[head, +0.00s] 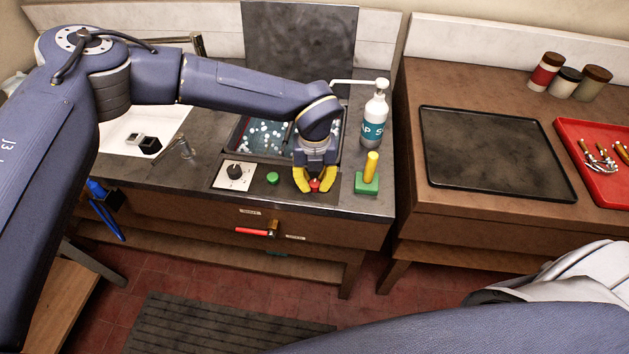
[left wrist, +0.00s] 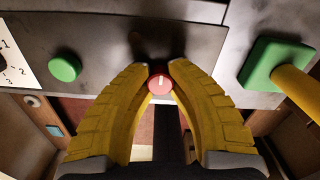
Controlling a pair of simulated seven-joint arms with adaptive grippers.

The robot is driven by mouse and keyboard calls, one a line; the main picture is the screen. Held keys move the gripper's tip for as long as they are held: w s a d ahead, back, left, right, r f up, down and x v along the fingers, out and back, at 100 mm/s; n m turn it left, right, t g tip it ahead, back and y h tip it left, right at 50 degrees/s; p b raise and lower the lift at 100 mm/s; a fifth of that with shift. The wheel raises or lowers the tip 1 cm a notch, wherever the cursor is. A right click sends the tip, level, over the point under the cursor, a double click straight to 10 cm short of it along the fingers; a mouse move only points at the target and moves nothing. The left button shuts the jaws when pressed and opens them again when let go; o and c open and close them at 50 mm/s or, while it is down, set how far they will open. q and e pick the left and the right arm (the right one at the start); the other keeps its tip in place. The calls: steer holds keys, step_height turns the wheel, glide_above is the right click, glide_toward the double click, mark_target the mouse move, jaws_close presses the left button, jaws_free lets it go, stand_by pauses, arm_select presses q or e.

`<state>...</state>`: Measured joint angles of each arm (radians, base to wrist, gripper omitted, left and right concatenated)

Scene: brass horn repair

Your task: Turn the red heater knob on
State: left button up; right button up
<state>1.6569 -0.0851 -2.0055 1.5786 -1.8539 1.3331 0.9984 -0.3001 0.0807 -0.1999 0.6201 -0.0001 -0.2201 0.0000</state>
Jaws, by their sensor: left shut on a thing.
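The red heater knob (head: 315,185) sits on the dark control panel at the front edge of the sink counter. It also shows in the left wrist view (left wrist: 159,84), with a pale pointer mark running roughly up and down. My left gripper (head: 315,184) has its yellow fingers shut on the knob from both sides; in the left wrist view the fingertips (left wrist: 160,75) flank it. My right gripper is not in view; part of my right arm crosses the bottom right of the head view.
A green button (head: 272,179) and a white dial plate (head: 234,176) lie left of the knob. A green block with a yellow handle (head: 370,170) stands close on the right. A pump bottle (head: 375,118) stands behind it. A red-handled valve (head: 255,231) sits below the counter edge.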

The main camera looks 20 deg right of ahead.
arm_select(q)
jaws_close()
steer(key=shift+w, duration=0.1)
steer(key=shift+m, duration=0.4)
steer(key=m, duration=0.3)
steer(key=shift+r, duration=0.1)
steer(key=m, duration=0.5)
steer(key=shift+d, duration=0.15)
steer(key=m, duration=0.4)
steer(key=shift+m, duration=0.4)
steer(key=m, duration=0.4)
steer(key=shift+d, duration=0.1)
steer(key=shift+m, duration=0.4)
steer(key=shift+s, duration=0.2)
